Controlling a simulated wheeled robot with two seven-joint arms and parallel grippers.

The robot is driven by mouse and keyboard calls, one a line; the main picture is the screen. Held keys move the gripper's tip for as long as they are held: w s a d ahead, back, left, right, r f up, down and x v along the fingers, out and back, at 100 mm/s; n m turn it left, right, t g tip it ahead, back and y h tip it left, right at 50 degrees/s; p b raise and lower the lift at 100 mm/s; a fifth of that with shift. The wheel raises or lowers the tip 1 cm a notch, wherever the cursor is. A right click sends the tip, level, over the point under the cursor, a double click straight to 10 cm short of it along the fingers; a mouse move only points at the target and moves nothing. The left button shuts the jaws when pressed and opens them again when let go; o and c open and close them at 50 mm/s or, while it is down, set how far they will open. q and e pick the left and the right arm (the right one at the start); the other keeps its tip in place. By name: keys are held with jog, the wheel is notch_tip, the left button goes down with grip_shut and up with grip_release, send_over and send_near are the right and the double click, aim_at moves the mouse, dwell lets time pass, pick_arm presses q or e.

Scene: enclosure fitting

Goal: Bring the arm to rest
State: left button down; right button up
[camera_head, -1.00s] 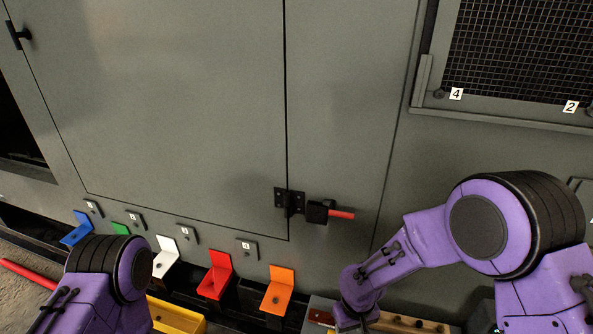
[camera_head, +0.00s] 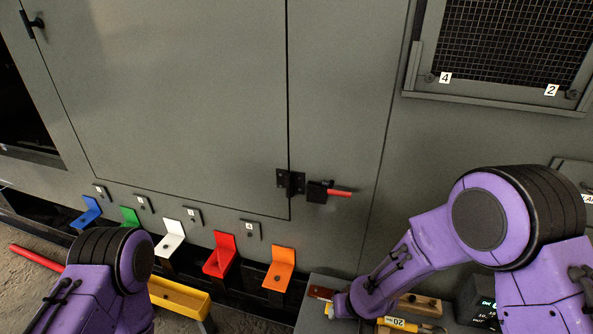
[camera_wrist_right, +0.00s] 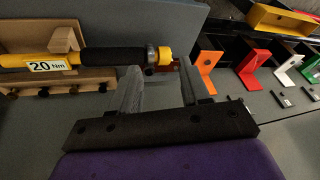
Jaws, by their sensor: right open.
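My right arm (camera_head: 440,240) reaches in from the right in the head view, its wrist low over the bench. My right gripper (camera_wrist_right: 158,75) shows in the right wrist view with its two grey fingers apart. Beyond the fingertips lies a yellow torque wrench (camera_wrist_right: 22,62) with a black grip and a "20 Nm" label; it appears to rest in a wooden rack (camera_wrist_right: 70,40). I cannot tell whether the fingers touch it. The wrench also shows in the head view (camera_head: 398,323), partly behind my arm. My left arm (camera_head: 105,275) is at lower left; its gripper is out of view.
A grey enclosure door (camera_head: 180,90) with a red-handled latch (camera_head: 320,191) fills the back. Blue, green, white, red and orange brackets (camera_head: 280,268) line its foot. A yellow bin (camera_head: 178,297) stands in front. A mesh panel (camera_head: 505,45) is at upper right.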

jog(key=s+d+f+m+h, duration=0.2)
jog(key=s+d+f+m, duration=0.1)
jog(key=s+d, duration=0.6)
jog(key=s+d+f+m+h, duration=0.3)
jog(key=s+d, duration=0.6)
jog(key=s, duration=0.8)
notch_tip(320, 180, down, 2)
jog(key=shift+d+f+m+g+p, duration=0.15)
jog(key=shift+f+m+g+p, duration=0.25)
jog(key=shift+m, duration=0.3)
jog(key=shift+r, duration=0.15)
